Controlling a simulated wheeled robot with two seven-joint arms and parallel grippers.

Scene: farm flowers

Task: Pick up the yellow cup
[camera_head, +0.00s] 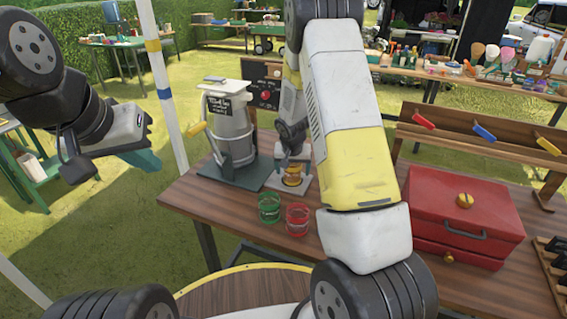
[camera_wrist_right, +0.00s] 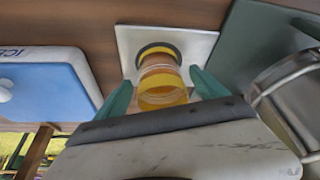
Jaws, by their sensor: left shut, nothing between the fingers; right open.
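The yellow cup (camera_head: 292,175) stands on a pale square plate (camera_head: 276,182) on the wooden table, partly covered by my right gripper in the head view. In the right wrist view the yellow cup (camera_wrist_right: 162,84) lies between the two green fingertips of my right gripper (camera_wrist_right: 160,92). These fingers are open, one on each side, with small gaps seeming to show. My left gripper (camera_head: 152,160) is shut and empty, off the table at the left over the grass.
A green cup (camera_head: 269,208) and a red cup (camera_head: 298,220) stand nearer the table's front edge. A grey metal dispenser (camera_head: 232,130) on a dark base stands left of the yellow cup. A red toolbox (camera_head: 465,215) stands at the right.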

